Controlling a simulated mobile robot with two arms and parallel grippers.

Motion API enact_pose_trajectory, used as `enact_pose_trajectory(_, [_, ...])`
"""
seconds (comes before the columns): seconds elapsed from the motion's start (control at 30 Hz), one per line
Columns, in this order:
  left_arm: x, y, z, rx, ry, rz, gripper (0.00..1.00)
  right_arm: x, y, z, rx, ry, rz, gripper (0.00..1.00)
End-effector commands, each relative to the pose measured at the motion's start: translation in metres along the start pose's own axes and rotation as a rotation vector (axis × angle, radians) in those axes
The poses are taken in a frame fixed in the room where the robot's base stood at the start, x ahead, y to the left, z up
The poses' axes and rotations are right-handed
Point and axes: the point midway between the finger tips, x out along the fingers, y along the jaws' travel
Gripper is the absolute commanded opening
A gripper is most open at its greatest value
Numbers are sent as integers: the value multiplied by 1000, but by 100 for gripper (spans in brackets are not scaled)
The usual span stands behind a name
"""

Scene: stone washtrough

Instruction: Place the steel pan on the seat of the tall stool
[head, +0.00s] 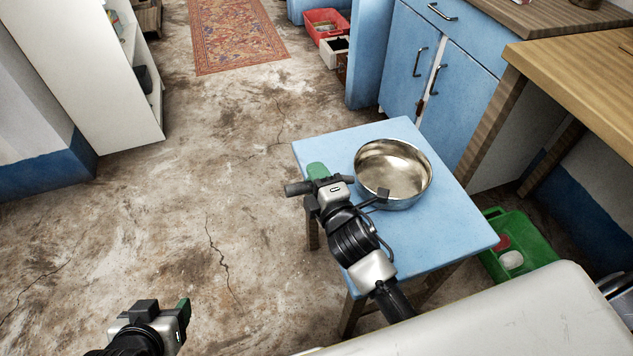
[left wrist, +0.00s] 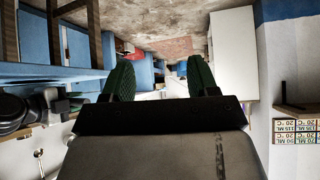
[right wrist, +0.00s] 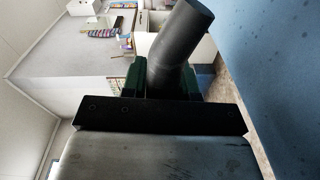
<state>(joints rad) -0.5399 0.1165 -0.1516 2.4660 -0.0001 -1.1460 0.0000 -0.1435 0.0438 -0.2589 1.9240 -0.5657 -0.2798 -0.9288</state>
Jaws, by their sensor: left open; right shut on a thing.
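The steel pan (head: 393,178), a round shiny bowl shape, is over the seat of the blue stool (head: 440,245) near its far right side. It looks upright and seems to rest on the seat. My right gripper (head: 318,178) is shut on the pan's dark handle, at the seat's left edge. The dark grey cylinder of the handle (right wrist: 183,35) runs between the green fingers in the right wrist view. My left gripper (head: 165,308) is low at the left over bare floor. It is open and empty; its green fingers stand apart in the left wrist view (left wrist: 160,80).
Blue cabinets (head: 450,80) and a wooden table (head: 580,75) stand beyond and right of the stool. A green crate (head: 520,240) with items is on the floor at right. A white shelf unit (head: 95,70) stands at left. The floor between is clear, with a rug (head: 235,35) far back.

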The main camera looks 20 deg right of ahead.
Motion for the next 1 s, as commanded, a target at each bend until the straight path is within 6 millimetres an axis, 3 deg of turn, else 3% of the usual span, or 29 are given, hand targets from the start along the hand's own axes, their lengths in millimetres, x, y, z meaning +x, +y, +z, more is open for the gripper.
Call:
enact_pose_trajectory(0.17, [4,2,-16,2,104,6,59,0,-8,1,-2,1,3,0])
enact_pose_trajectory(0.6, [4,3,-21,2,142,7,59,0,-11,1,-2,1,3,0])
enact_pose_trajectory(0.63, [4,3,-22,2,147,8,59,0,-12,1,0,0,0,30])
enact_pose_trajectory(0.77, [4,3,-22,2,145,7,59,0,-12,1,0,0,0,50])
enact_pose_trajectory(0.8, [4,3,-22,2,145,7,59,0,-12,1,0,0,0,55])
enact_pose_trajectory(1.0, [4,3,-22,2,144,7,59,0,-11,1,0,0,0,55])
